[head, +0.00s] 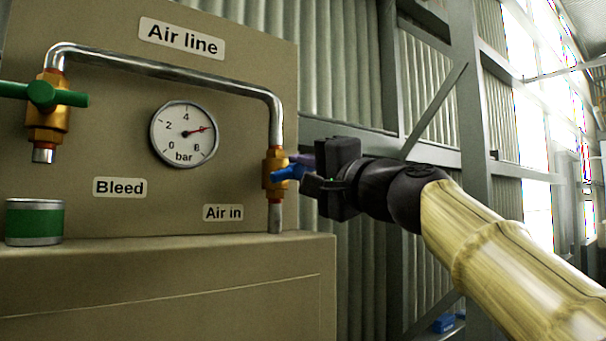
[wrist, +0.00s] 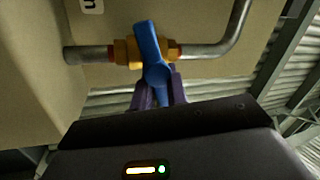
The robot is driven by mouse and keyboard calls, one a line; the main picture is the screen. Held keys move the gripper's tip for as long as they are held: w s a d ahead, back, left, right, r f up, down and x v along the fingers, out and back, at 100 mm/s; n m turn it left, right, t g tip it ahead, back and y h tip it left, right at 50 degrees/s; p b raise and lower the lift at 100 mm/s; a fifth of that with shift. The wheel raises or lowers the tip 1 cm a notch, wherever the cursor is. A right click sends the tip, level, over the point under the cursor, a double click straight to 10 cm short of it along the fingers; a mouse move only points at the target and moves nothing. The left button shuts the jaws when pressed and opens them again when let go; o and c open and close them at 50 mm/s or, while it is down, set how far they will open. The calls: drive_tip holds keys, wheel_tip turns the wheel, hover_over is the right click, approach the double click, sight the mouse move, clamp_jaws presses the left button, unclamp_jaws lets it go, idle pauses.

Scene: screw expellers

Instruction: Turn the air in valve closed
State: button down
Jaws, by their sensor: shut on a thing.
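The air in valve has a brass body (head: 275,170) on the upright pipe at the panel's right edge, beside the "Air in" label. Its blue handle (head: 287,174) also shows in the wrist view (wrist: 150,42). There the handle lies roughly crosswise to the pipe, slightly tilted. My gripper (head: 300,172) reaches in from the right and is shut on the blue handle. In the wrist view the purple fingers (wrist: 159,86) stand on either side of its near end. The far part of the handle sticks out past the fingertips.
A round gauge (head: 184,134) has its red needle between 4 and 6 bar. The bleed valve, with a green handle (head: 42,94), hangs at the left above a green can (head: 34,222). A bent metal pipe (head: 165,72) joins both valves. A ledge (head: 170,262) juts out below.

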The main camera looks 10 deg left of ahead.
drive_tip(key=shift+f+m+t+h, duration=0.2)
drive_tip(key=shift+m+t, duration=0.1)
drive_tip(key=shift+m, duration=0.75)
drive_tip(key=shift+f+m+t+h, duration=0.2)
drive_tip(key=shift+m+t, duration=0.1)
drive_tip(key=shift+m, duration=0.75)
drive_tip(key=shift+w, duration=0.1)
drive_tip(key=c, duration=1.5)
unclamp_jaws()
drive_tip(key=shift+o, duration=0.2)
drive_tip(key=b+v, duration=0.8)
drive_tip(key=v, duration=0.9)
drive_tip(key=shift+s+b, duration=0.25)
drive_tip(key=shift+b, duration=0.15)
drive_tip(key=shift+d+f, duration=0.1)
